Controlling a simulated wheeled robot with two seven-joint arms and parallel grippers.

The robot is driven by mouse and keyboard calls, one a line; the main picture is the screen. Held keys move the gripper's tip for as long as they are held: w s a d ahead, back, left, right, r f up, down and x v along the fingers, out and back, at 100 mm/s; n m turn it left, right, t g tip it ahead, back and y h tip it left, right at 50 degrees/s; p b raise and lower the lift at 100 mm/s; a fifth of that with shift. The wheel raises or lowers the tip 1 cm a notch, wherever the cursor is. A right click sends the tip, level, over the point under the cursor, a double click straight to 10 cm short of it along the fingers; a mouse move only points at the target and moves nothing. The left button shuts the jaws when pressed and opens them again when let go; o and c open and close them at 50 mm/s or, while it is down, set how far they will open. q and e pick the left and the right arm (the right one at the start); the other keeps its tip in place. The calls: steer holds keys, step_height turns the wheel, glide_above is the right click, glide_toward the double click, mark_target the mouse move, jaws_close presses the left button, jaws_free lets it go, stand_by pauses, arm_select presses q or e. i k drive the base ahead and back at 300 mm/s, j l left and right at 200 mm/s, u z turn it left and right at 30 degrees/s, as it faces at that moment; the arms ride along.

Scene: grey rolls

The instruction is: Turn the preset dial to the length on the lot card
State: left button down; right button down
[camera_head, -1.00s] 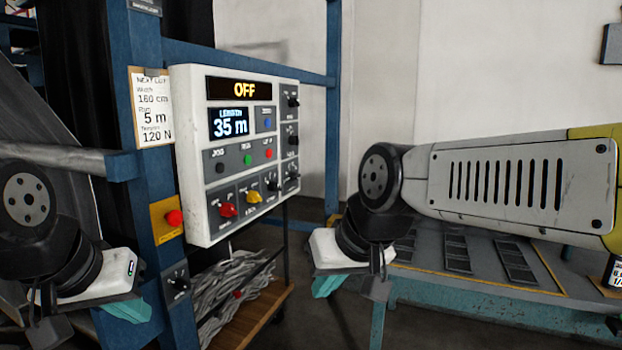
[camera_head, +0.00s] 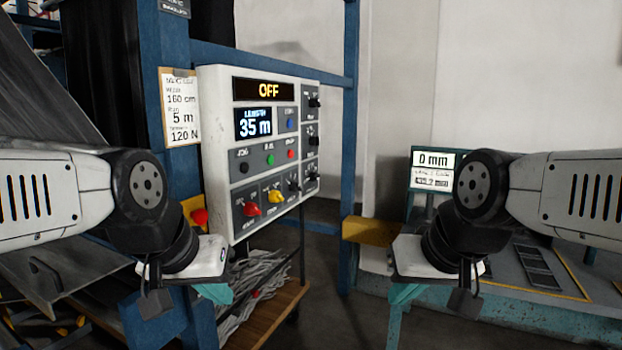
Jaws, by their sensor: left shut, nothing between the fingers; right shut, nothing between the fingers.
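The lot card (camera_head: 180,108) hangs on a clipboard on the blue post and reads width 160 cm, 5 m and 120 N. Right of it, the white control panel (camera_head: 217,150) has a top display (camera_head: 262,90) reading OFF. Its length display (camera_head: 254,123) reads 35 m. Dark knobs (camera_head: 312,102) run down the panel's right side; which is the preset dial I cannot tell. A red knob (camera_head: 250,209) and a yellow knob (camera_head: 274,196) sit low. My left gripper (camera_head: 215,293) is shut and empty below the panel. My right gripper (camera_head: 403,293) is shut and empty, right of the panel and apart from it.
A red button (camera_head: 199,216) on a yellow plate sits on the post, close behind my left wrist. A small screen (camera_head: 434,160) reading 0 mm stands behind my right arm. A wooden cart (camera_head: 262,320) with grey strands is below the panel. A teal-framed bench (camera_head: 520,322) is at right.

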mark_target(313, 176)
steer(key=i+l, duration=0.25)
steer(key=i, duration=0.2)
steer(key=i+l+z, duration=0.15)
steer(key=i, duration=0.25)
steer(key=i+l, duration=0.25)
steer(key=i, duration=0.2)
